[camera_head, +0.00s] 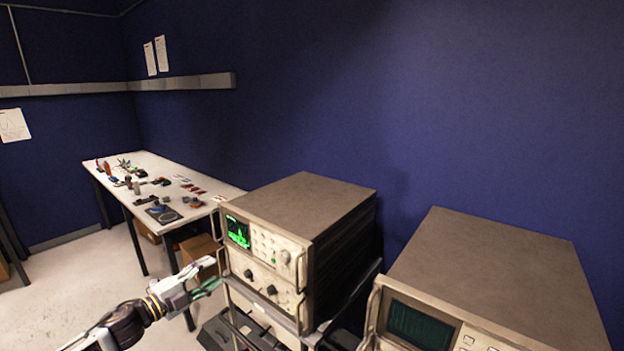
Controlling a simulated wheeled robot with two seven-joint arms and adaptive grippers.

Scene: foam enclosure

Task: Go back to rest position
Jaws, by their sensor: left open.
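My left gripper (207,277) reaches in from the lower left on its black and white arm. Its fingers are apart, one pale and one green, and I see nothing held between them. It is in front of the left instrument (270,250), close to its left front edge; I cannot tell whether it touches. My right gripper is not in view.
The left instrument has a lit green screen and stands on a cart. A second instrument (493,272) with a dark screen stands at the right. A white table (150,165) with several small items is at the back left. Cardboard boxes (200,252) stand under it.

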